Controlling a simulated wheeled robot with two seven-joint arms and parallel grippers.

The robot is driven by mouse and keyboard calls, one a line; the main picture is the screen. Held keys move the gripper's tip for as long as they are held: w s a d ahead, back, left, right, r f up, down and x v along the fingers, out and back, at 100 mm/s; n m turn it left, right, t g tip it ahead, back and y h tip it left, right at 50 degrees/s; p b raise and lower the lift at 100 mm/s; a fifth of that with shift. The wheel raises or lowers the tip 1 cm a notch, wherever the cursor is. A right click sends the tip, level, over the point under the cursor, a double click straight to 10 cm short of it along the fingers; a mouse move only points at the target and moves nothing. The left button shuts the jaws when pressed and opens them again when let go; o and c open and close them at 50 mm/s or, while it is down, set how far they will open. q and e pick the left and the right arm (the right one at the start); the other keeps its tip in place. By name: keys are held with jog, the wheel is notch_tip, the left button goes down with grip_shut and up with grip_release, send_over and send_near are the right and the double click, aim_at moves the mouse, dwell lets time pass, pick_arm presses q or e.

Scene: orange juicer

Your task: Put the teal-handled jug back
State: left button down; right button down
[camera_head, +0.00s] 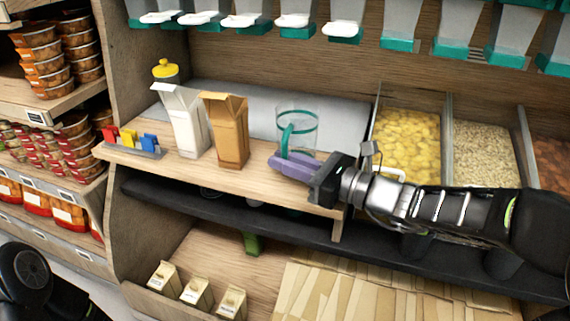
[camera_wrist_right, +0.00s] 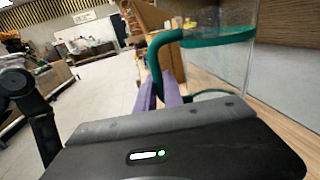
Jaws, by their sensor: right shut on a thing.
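The clear jug with a teal rim and teal handle (camera_head: 303,128) stands on the wooden shelf, in front of a grey-white panel. My right gripper (camera_head: 284,163) has its purple fingers at the handle, on the jug's front left side, and is shut on it. In the right wrist view the teal handle (camera_wrist_right: 154,62) runs down between the purple fingers (camera_wrist_right: 160,98), and the clear jug wall (camera_wrist_right: 217,66) is to the right. The jug looks upright; its base is partly hidden by the gripper. My left gripper is not in view; only dark arm parts show at lower left.
A brown carton (camera_head: 226,130) and a white carton (camera_head: 183,120) stand left of the jug, with a yellow-lidded container (camera_head: 165,71) behind. Bins of yellow pieces (camera_head: 407,143) and pale grains (camera_head: 484,150) lie to the right. Teal-ended dispensers (camera_head: 297,30) hang above.

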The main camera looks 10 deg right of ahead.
jog(key=c, duration=1.9)
grip_release()
jog(key=shift+f, duration=0.1)
jog(key=shift+c, duration=0.2)
jog(key=o, duration=0.5)
